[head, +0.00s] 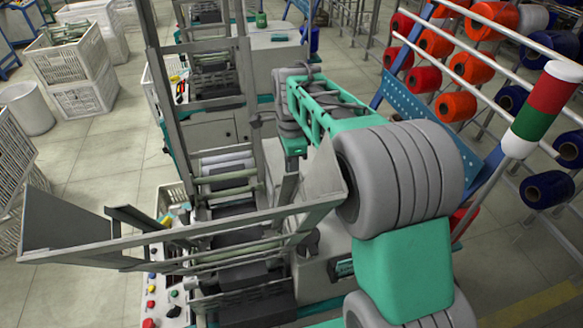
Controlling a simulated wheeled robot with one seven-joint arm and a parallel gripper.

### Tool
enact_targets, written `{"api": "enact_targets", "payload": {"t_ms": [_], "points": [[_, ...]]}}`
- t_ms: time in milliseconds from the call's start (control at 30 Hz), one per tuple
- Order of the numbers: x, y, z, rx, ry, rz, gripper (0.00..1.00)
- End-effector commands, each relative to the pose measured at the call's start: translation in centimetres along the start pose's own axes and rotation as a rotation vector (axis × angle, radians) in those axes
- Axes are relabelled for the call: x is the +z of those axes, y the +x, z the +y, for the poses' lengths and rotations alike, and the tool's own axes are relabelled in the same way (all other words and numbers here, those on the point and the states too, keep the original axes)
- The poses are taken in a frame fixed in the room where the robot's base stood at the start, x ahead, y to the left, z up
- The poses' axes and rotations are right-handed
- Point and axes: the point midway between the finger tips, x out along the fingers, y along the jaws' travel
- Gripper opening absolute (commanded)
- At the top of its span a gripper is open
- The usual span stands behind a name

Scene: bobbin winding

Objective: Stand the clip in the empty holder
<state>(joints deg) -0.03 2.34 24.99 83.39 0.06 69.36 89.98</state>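I cannot make out the clip or the empty holder in the head view; they are too small, hidden or out of frame. A thick grey and teal arm, which looks like mine, rises at the right and reaches back over the winding machine (222,128). Its far end is among the machine frames near the middle. I cannot pick out gripper fingers there, nor anything held.
A slanted metal tray frame (75,225) crosses the foreground. A small basket (172,200) with coloured items stands beside a button panel (150,300). White crates (80,98) and a bin (28,110) stand left. A rack of orange bobbins (470,68) stands right. The left floor is partly clear.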

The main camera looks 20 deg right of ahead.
Motion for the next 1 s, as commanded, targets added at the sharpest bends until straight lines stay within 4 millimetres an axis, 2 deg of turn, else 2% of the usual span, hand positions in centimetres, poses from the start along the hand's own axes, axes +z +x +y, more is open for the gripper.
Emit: {"api": "enact_targets", "payload": {"t_ms": [400,433,667,900,1000], "points": [[0.0,0.99,0.02,-0.002,0.0,0.0,0.0],[0.0,0.99,0.02,-0.002,0.0,0.0,0.21],[0.0,0.89,0.03,-0.001,0.0,0.0,0.4],[0.0,0.85,0.03,-0.002,0.0,0.0,0.42],[0.0,0.16,0.01,-0.002,0.0,0.0,0.42]]}}
